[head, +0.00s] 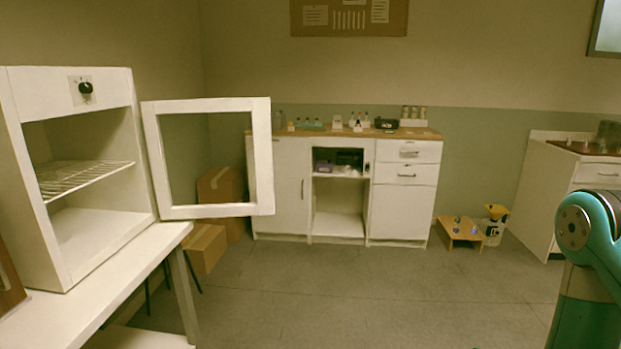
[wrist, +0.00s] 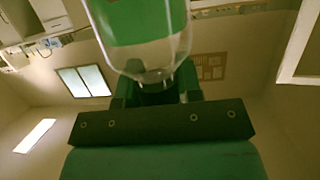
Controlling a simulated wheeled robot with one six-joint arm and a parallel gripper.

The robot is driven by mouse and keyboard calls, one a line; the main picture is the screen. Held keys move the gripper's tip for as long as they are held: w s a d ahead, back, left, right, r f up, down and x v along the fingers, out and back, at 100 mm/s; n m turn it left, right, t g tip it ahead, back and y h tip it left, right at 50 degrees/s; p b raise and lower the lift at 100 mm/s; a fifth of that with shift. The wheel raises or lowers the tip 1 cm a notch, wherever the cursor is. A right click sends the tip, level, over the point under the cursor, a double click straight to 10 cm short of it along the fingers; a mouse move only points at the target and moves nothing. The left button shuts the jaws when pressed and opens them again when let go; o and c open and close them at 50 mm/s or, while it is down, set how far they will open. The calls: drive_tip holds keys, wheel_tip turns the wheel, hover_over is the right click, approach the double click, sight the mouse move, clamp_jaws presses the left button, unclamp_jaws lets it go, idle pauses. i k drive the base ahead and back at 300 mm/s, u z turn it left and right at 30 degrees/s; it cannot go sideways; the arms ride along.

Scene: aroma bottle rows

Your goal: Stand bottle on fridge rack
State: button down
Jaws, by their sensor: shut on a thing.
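The white fridge (head: 110,86) stands on a white table at the left of the head view, its framed door (head: 262,150) swung open to the right. Its wire rack (head: 88,176) spans the inside at mid height and looks bare in the part that shows. In the wrist view a clear bottle with a green band (wrist: 145,24) is between the fingers of my gripper (wrist: 158,90), which is shut on it. The bottle's far end is cut off by the top edge. The head view shows part of my arm at the right but neither gripper nor bottle.
The white table (head: 130,270) has some bare top before the fridge. The open door juts out over the floor. A counter (head: 290,185) with small bottles and boxes stands at the back wall. Cardboard boxes (head: 205,248) lie behind the table. The middle floor is clear.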

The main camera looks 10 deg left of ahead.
sight(82, 180)
drive_tip(key=u, duration=0.55)
drive_tip(key=i, duration=1.65)
drive_tip(key=u, duration=0.85)
